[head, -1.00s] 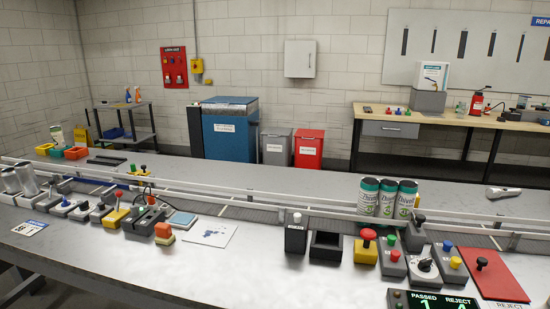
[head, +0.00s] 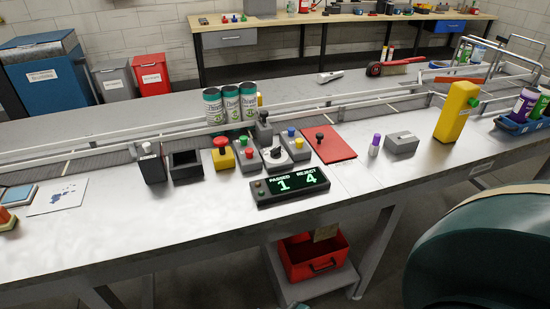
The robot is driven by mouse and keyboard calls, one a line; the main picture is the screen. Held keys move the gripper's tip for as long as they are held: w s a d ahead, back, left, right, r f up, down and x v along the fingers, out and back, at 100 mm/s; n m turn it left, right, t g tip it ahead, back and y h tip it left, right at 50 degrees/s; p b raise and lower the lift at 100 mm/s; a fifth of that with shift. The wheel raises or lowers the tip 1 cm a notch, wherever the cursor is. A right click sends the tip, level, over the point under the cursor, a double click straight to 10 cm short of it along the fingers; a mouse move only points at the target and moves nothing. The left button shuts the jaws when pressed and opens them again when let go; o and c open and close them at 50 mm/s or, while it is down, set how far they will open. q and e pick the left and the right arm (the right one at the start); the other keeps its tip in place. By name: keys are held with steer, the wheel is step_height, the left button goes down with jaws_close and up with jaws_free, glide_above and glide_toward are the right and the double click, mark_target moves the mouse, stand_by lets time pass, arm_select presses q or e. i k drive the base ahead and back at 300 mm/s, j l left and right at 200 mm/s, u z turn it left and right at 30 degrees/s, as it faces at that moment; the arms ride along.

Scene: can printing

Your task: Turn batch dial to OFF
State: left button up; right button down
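What looks like the batch dial (head: 275,154) is a dark knob on a white round plate, on a small grey box. It stands on the metal bench (head: 140,236) among other controls, just behind the counter display (head: 291,186). The display reads PASSED 1 and REJECT 4. The dial's markings and the knob's setting are too small to read. Neither of my grippers is in view.
Left of the dial are a red-green button box (head: 246,154) and a yellow box with a red mushroom button (head: 222,155). Right are a blue-yellow button box (head: 293,141) and a red plate (head: 329,144). Several cans (head: 230,104) stand behind. The bench front is clear.

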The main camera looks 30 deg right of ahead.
mark_target(276, 154)
steer(key=j+z, duration=0.1)
steer(key=z, duration=0.8)
